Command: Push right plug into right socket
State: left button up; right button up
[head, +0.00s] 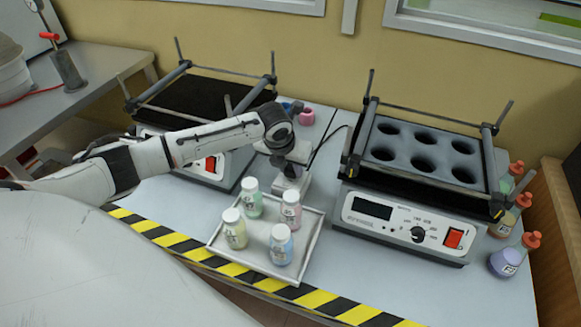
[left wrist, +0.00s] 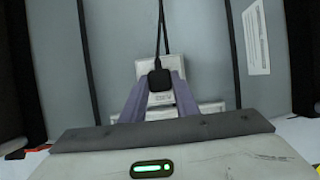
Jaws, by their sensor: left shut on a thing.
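My left gripper (left wrist: 159,88) is shut on a black plug (left wrist: 160,79) in the left wrist view. The plug sits between the two grey-purple fingertips, and a black cable runs up from it. A pale socket block (left wrist: 150,67) shows right behind the plug; I cannot tell whether the plug touches it or is in it. In the head view, my left gripper (head: 291,163) is low over the table between the two machines, its fingertips and the plug hidden. The black cable (head: 326,143) runs from there toward the right machine. My right gripper is not in view.
A white tray (head: 302,276) with several capped bottles stands just in front of the gripper. The right machine (head: 395,228) with round wells and the left machine (head: 213,168) flank it. Small pink and blue pieces (head: 306,117) lie behind. Coloured flasks (head: 507,262) stand at the right.

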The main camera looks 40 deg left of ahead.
pick_arm(q)
jog(key=shift+f, duration=0.65)
jog(key=o, duration=1.1)
jog(key=shift+c, duration=0.2)
jog(key=v, duration=1)
jog(key=shift+r, duration=0.15)
jog(key=shift+s, duration=0.1)
